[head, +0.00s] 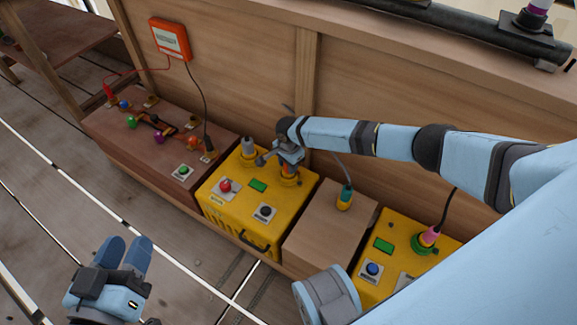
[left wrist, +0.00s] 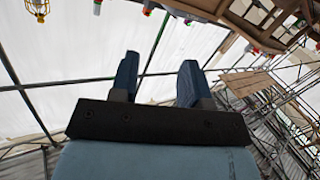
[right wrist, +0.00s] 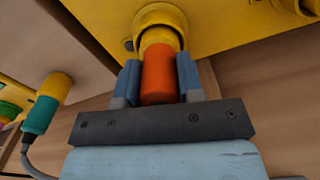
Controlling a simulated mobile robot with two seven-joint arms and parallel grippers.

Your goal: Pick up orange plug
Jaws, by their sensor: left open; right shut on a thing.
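The orange plug (right wrist: 158,73) stands between the two fingers of my right gripper (right wrist: 159,80) in the right wrist view, and the fingers are shut on it. Its far end meets a round yellow socket (right wrist: 160,18). In the head view, my right gripper (head: 289,156) is over the back right of the yellow box (head: 233,217) and mostly hides the plug (head: 288,170). My left gripper (head: 126,248) is open and empty above the floor, at the lower left; its spread fingers (left wrist: 158,80) also show in the left wrist view.
A teal plug (head: 345,196) stands on a wooden box right of the yellow box. A pink plug (head: 431,236) is on another yellow box at right. A brown box (head: 160,150) with coloured knobs is at left. A wooden wall (head: 220,60) rises behind.

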